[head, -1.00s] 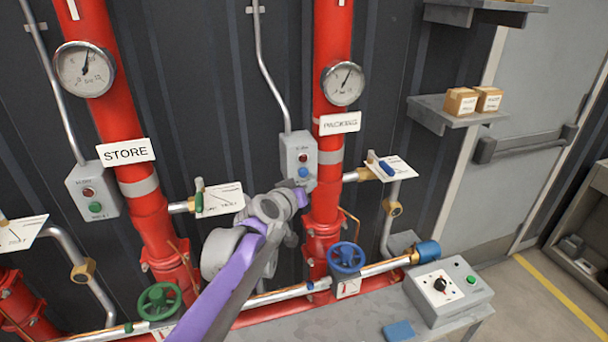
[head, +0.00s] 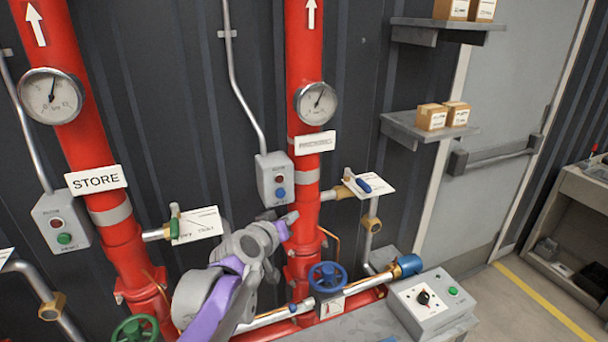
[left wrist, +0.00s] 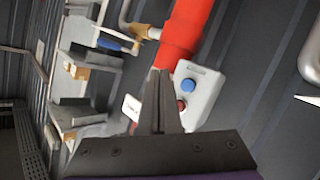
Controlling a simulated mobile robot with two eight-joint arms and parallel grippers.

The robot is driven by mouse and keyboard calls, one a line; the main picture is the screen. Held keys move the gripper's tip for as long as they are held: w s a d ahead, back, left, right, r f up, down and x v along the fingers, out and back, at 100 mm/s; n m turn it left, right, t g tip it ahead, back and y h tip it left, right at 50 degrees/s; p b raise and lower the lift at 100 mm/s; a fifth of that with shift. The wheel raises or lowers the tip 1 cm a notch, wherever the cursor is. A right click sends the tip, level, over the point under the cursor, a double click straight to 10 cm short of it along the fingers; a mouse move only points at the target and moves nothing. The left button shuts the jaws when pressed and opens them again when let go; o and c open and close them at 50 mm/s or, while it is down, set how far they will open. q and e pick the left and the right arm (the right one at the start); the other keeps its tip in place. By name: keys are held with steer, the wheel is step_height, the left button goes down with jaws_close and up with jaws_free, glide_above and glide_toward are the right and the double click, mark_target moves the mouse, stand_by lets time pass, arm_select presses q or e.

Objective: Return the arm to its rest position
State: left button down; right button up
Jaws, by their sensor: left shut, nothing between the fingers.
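My left gripper (head: 289,220) is in the lower middle of the head view, in front of the right red pipe and just below the grey button box (head: 274,180). In the left wrist view its fingers (left wrist: 161,78) are closed together with nothing between them. They overlap the edge of the button box (left wrist: 198,92) with its blue and red buttons; whether they touch it cannot be told. My right gripper does not show.
Two red pipes (head: 307,72) with gauges rise along the dark wall. A blue valve wheel (head: 328,277), a green valve wheel (head: 135,329) and a grey control box (head: 431,303) are low in front. Shelves (head: 428,127) with small cartons hang at right, beside a grey door.

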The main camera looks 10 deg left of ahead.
arm_select(q)
steer(key=s+f+m+g, duration=0.1)
steer(key=s+f+g, duration=0.1)
steer(key=s+f, duration=0.4)
steer(key=s+f+m+g+y, duration=0.1)
steer(key=s+f+g, duration=0.2)
steer(key=s+f, duration=0.4)
steer(key=s+a+f+m+g+y, duration=0.1)
steer(key=s+f+g, duration=0.2)
steer(key=s+f, duration=0.4)
steer(key=s, duration=0.9)
steer(key=shift+s+f, duration=0.2)
steer(key=shift+s, duration=0.2)
steer(key=shift+a, duration=0.1)
